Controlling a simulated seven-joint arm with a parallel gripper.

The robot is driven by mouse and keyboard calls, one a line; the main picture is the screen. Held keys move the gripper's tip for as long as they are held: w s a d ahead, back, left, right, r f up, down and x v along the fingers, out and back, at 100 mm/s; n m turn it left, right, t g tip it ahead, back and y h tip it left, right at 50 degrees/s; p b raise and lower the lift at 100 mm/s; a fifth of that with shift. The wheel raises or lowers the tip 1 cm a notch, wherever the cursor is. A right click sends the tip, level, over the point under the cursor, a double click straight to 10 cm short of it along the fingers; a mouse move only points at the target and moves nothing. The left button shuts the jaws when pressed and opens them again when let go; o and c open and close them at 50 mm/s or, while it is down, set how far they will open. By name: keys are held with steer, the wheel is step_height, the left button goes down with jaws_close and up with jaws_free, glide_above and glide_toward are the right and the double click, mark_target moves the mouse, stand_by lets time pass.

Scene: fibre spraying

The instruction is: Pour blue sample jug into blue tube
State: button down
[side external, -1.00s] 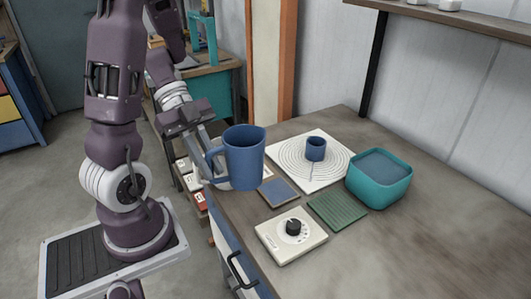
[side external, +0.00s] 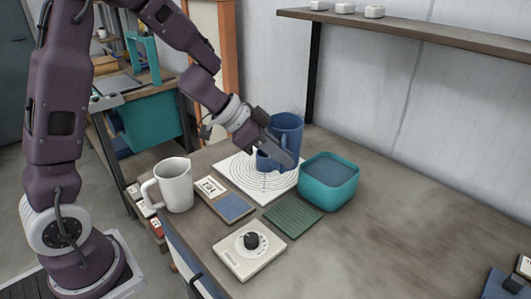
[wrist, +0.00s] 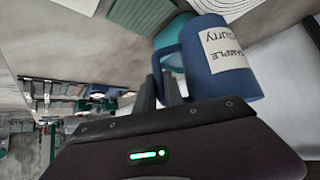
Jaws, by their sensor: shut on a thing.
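My gripper (side external: 277,150) is shut on the handle of the blue sample jug (side external: 289,128), which it holds above the far right part of the ringed white mat. The jug looks close to upright. In the wrist view the jug (wrist: 212,62) shows a label reading "SAMPLE Slurry", with my fingers (wrist: 164,88) at its handle. The tube cannot be made out in the wrist view. No liquid is visible.
A teal bin (side external: 328,192) stands right of the ringed mat (side external: 233,179). A white mug (side external: 174,187), a blue pad (side external: 235,207), a green ridged mat (side external: 291,219) and a white dial box (side external: 249,252) lie nearer. The table's right side is mostly clear.

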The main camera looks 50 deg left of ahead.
mark_target(283, 134)
steer(key=shift+w+d+r+n, duration=0.35)
steer(key=shift+w+d, duration=0.3)
steer(key=shift+d, duration=0.15)
steer(key=shift+a, duration=0.15)
steer(key=shift+w+a+r+n+h, duration=0.2)
steer(key=shift+a+r+n+h, duration=0.25)
steer(key=shift+a+h, duration=0.15)
steer(key=shift+w+a+r+n+h, duration=0.15)
steer(key=shift+a+r+n+h, duration=0.25)
steer(key=shift+a+h, duration=0.2)
steer(key=shift+w+a+r+n+h, duration=0.2)
steer(key=shift+a+r+n+h, duration=0.25)
steer(key=shift+a+h, duration=0.4)
steer(key=shift+w+a+f+n+h, duration=0.15)
steer(key=shift+a+h, duration=0.15)
steer(key=shift+a, duration=0.1)
steer(key=shift+w+a+f+n+h, duration=0.15)
steer(key=shift+a+h, duration=0.1)
steer(key=shift+a, duration=0.15)
steer(key=shift+a, duration=0.1)
steer(key=shift+w+a+r+n+h, duration=0.1)
steer(key=shift+a+r+n+h, duration=0.45)
steer(key=shift+r+h, duration=0.35)
